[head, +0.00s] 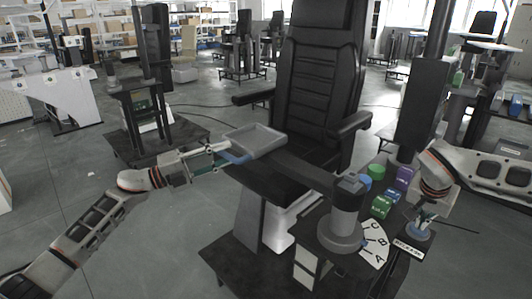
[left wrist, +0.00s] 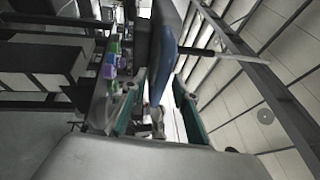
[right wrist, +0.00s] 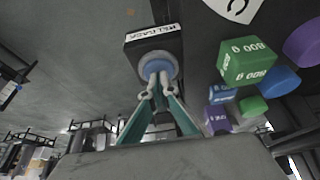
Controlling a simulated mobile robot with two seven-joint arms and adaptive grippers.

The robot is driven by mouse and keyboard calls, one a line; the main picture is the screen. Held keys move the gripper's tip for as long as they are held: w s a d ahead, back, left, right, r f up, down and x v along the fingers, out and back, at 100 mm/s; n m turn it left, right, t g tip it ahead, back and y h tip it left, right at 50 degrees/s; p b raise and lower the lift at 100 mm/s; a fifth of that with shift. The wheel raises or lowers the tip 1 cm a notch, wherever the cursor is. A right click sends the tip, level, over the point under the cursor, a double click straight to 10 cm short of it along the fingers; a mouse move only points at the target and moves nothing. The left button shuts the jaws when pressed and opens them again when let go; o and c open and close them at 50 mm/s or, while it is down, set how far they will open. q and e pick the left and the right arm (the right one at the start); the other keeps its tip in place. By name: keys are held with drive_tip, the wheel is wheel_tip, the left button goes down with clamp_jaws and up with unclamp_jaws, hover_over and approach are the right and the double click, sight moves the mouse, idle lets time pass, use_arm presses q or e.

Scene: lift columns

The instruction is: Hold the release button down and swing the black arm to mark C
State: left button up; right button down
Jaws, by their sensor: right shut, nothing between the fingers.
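The black arm (head: 300,170) runs from the grey pivot column (head: 343,222) out left to a grey tray (head: 262,139) with a blue handle (head: 236,158). A white plate (head: 374,246) by the column bears marks A, B and C, with C farthest back. My left gripper (head: 218,157) has its fingers on either side of the handle, also in the left wrist view (left wrist: 161,75); whether they press on it is unclear. My right gripper (right wrist: 160,85) is shut and empty, its tips at the round blue release button (right wrist: 158,66) on a black box labelled RELEASE. Button travel cannot be judged.
A black chair (head: 318,70) with armrests stands behind the arm. Grey floor is open at left.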

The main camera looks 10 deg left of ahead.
use_arm(q)
drive_tip(key=shift+w+d, duration=0.15)
drive_tip(key=shift+d, duration=0.05)
clamp_jaws()
